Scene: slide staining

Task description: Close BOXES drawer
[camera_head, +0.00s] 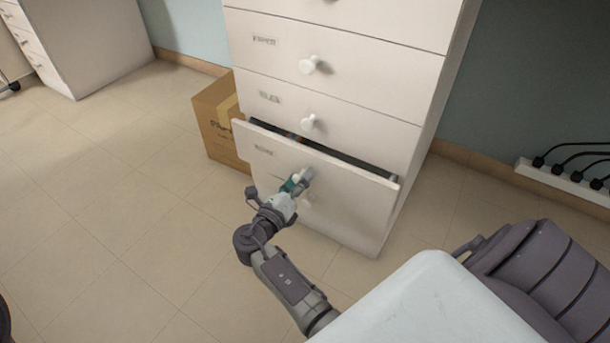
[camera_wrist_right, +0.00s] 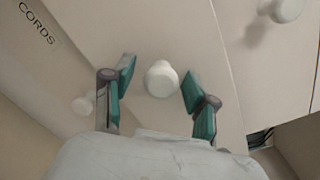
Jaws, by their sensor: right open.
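One drawer (camera_head: 347,203) of the white cabinet stands partly open, with a dark gap showing along its top edge. Its label in the head view is too small to read. My right gripper (camera_head: 301,178) is at this drawer's front. In the right wrist view, the open fingers of my right gripper (camera_wrist_right: 157,88) are on either side of a round white knob (camera_wrist_right: 161,78). I cannot tell if they touch it. My left gripper is not in view.
The white cabinet (camera_head: 345,60) has closed drawers above. The drawer below is labelled CORDS (camera_wrist_right: 39,23) in the right wrist view. A cardboard box (camera_head: 217,125) stands left of the cabinet. A power strip (camera_head: 565,183) is at the right. The tiled floor at left is clear.

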